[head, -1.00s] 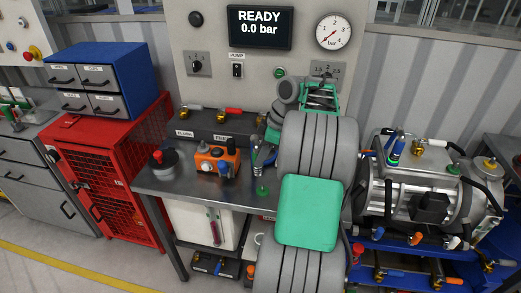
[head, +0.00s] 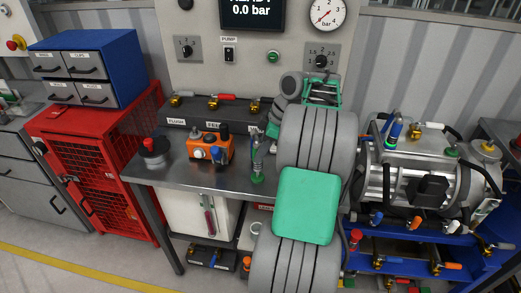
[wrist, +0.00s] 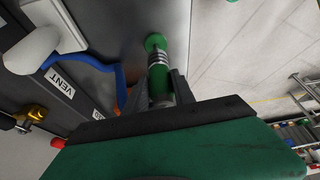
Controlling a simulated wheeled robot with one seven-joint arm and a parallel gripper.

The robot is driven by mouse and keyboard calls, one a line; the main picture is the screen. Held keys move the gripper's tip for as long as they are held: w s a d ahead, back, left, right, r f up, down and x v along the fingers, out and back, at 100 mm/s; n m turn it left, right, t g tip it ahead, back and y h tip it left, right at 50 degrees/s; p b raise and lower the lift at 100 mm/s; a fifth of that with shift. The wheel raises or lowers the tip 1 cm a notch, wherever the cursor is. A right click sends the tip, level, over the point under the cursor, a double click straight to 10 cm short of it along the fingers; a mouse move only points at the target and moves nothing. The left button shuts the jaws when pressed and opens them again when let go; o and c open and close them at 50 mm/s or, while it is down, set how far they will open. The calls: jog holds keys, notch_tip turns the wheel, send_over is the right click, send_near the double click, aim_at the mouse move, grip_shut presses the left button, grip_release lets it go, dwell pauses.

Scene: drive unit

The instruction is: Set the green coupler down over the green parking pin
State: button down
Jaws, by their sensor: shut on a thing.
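My gripper (head: 258,148) is over the metal bench, left of my grey and green arm. It is shut on the green coupler (head: 257,165), which stands roughly upright. In the wrist view the coupler (wrist: 159,76) sits between the dark fingers (wrist: 160,92), with green and silver bands showing. The green parking pin (head: 257,180) shows only as a small green patch at the coupler's lower end.
An orange box (head: 209,148) with knobs stands left of the coupler, with a red-topped grey round unit (head: 152,152) farther left. A dark valve block (head: 200,112) lies behind. A silver machine (head: 425,180) stands right of my arm. The bench front edge is close.

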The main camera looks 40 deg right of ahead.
jog(key=shift+f, duration=0.25)
jog(key=shift+f+b, duration=0.75)
jog(key=shift+b, duration=0.1)
jog(key=shift+f+b, duration=0.4)
jog(key=shift+f, duration=0.1)
jog(key=shift+f, duration=0.3)
dwell(0.6)
jog(key=c, duration=1)
grip_release()
jog(key=shift+o, duration=0.2)
